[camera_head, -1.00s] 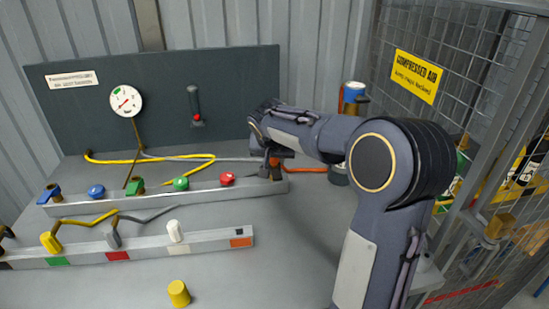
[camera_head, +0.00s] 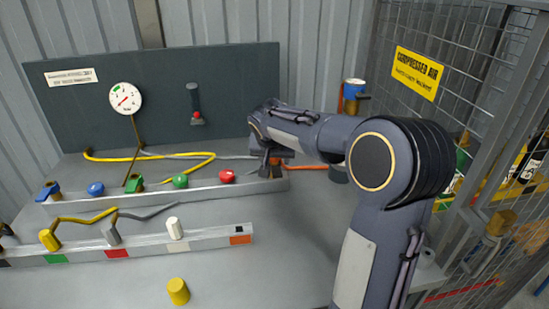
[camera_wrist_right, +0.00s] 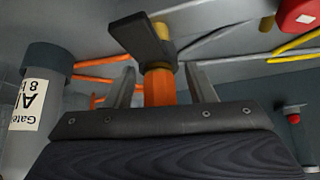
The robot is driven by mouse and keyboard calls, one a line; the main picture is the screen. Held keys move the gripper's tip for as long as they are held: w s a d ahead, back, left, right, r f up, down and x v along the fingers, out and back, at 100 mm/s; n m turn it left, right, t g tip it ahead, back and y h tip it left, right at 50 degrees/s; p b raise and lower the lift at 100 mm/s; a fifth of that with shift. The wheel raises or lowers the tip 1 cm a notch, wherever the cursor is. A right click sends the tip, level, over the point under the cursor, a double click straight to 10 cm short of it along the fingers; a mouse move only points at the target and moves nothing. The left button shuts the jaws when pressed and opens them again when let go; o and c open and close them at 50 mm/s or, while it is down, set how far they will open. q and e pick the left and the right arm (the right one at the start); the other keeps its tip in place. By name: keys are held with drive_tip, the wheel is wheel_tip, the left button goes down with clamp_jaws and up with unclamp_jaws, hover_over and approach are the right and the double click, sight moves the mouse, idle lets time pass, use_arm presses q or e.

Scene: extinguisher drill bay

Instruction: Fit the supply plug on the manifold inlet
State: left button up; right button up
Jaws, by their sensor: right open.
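The manifold (camera_head: 250,189) is the long grey bar at the back of the bench, with several coloured fittings along it. My right gripper (camera_head: 272,168) is at its right end, partly hidden by its own arm. In the right wrist view, the open fingers (camera_wrist_right: 160,82) stand on either side of an orange plug (camera_wrist_right: 158,90), with a gap showing on each side. A brass fitting with a dark lever (camera_wrist_right: 143,38) is directly beyond the plug, in line with it. I cannot tell how far the plug is seated. My left gripper is out of view.
A front rail (camera_head: 205,238) holds yellow, grey and white plugs. A loose yellow cylinder (camera_head: 178,291) stands before it. A gauge (camera_head: 125,99) is on the back panel. An orange hose (camera_head: 308,169) runs right of the manifold. A mesh fence (camera_head: 470,70) bounds the right.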

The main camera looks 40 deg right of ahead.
drive_tip(key=p+v, duration=0.1)
drive_tip(key=v, duration=0.6)
drive_tip(key=shift+s+a+r, duration=0.15)
drive_tip(key=shift+r, duration=0.2)
drive_tip(key=shift+s, duration=0.1)
drive_tip(key=s+a+f+n+y, duration=0.2)
drive_tip(key=s+a+f, duration=0.1)
drive_tip(key=s+a, duration=0.3)
drive_tip(key=s+a+f+n+y, duration=0.2)
drive_tip(key=s+a, duration=0.4)
drive_tip(key=s, duration=0.3)
drive_tip(key=s+a+f+n+t+y, duration=0.1)
drive_tip(key=s+a+f+n+y, duration=0.1)
drive_tip(key=s+a, duration=0.4)
drive_tip(key=shift+s+a+f+n+y, duration=0.2)
drive_tip(key=shift+s+f+y, duration=0.25)
drive_tip(key=shift+s+f, duration=0.2)
drive_tip(key=shift+s+a+f+n+y, duration=0.2)
drive_tip(key=shift+s+f+y, duration=0.3)
drive_tip(key=shift+s, duration=0.2)
drive_tip(key=shift+s+a+r+y+p, duration=0.25)
drive_tip(key=shift+s+a+r+p, duration=0.2)
drive_tip(key=shift+p, duration=0.3)
wheel_tip(320, 180, up, 11)
drive_tip(key=p, duration=1.1)
drive_tip(key=shift+f, duration=0.1)
